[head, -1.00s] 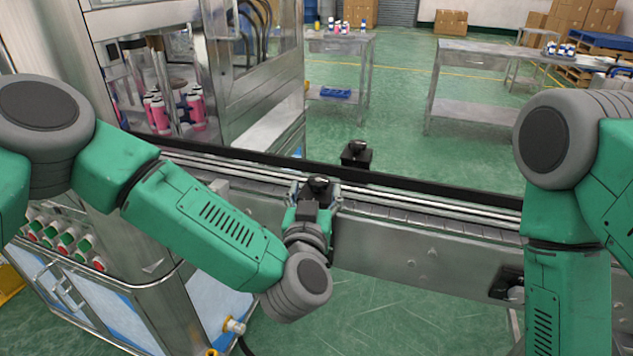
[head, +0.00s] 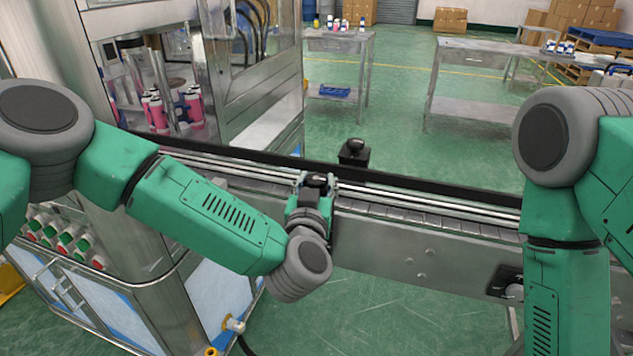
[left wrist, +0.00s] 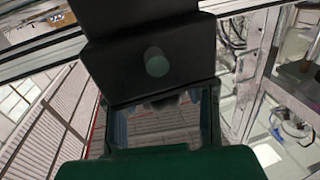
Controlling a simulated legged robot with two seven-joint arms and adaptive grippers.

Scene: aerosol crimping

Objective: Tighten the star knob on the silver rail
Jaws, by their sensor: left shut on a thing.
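The silver rail (head: 430,208) runs along the near side of the conveyor. My left gripper (head: 317,182) is at the rail, shut on the black star knob (head: 318,180), which is mostly hidden between the fingers in the head view. In the left wrist view a black block (left wrist: 150,50) with a round grey spot fills the middle, close to the camera; the fingertips and their contact are hidden there. A second black knob on a block (head: 354,150) stands beyond the conveyor's far edge, apart from my gripper. My right arm shows at the right, its gripper out of view.
A steel machine cabinet (head: 250,90) with pink bottles (head: 157,110) stands at the left behind the conveyor. A black fitting (head: 505,281) is on the conveyor's side at the right. Metal tables (head: 475,52) stand at the back on open green floor.

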